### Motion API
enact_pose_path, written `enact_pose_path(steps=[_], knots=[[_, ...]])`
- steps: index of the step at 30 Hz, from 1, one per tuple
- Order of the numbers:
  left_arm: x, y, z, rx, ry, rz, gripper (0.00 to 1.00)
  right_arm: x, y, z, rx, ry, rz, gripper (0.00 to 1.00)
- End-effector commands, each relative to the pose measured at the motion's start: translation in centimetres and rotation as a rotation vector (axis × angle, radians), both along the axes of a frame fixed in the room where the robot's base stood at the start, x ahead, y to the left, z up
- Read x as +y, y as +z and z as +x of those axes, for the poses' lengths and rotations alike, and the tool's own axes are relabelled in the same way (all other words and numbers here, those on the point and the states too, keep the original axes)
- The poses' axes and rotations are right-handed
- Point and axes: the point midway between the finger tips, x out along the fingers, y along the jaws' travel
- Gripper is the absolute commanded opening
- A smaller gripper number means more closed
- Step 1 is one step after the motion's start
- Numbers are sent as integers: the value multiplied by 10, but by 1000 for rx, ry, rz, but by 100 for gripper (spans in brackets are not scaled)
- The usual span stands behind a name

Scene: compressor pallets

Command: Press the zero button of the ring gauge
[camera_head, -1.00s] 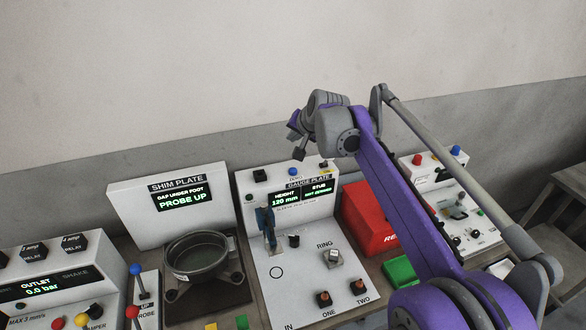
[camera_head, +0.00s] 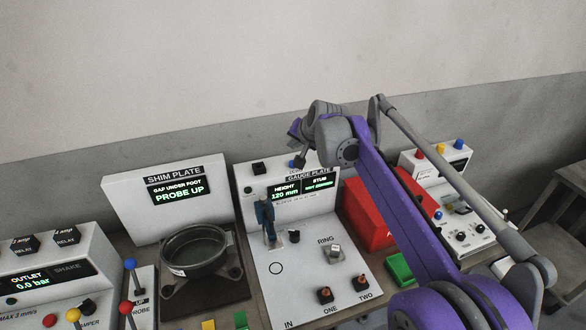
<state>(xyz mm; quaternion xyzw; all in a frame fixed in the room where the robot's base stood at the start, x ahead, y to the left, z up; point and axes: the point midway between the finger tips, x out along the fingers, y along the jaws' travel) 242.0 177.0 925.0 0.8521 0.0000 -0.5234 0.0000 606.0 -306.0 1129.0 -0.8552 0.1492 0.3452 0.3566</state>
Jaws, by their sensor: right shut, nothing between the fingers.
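The gauge plate (camera_head: 254,225) is a white console with a sloped face, a RING label and a raised back. Its display (camera_head: 302,188) reads HEIGHT 120 mm, with a STUB field beside it. A blue button (camera_head: 291,164) sits on top of the back, partly hidden by my right gripper; its label is not readable. My right gripper (camera_head: 299,161) is shut and empty, pointing down, with its tip at the blue button. I cannot tell whether it touches. A small grey block (camera_head: 334,251) sits below the RING label. My left gripper is not in view.
A black button (camera_head: 259,168) stands left of the blue one. A blue-handled lever (camera_head: 265,219) rises from the sloped face. The shim plate (camera_head: 136,208) with a dark round pot (camera_head: 194,250) is at left. A red box (camera_head: 366,216) stands at right, near my forearm.

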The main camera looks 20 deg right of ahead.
Motion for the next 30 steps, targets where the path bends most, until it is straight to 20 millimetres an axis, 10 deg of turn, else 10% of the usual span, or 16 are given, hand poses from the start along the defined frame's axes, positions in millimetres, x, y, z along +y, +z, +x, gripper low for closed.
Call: enact_pose_path(steps=[8,30], knots=[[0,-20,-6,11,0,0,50,0,-32,0,-1,1,0,0],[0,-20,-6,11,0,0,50,0,-33,0,-1,1,0,0]])
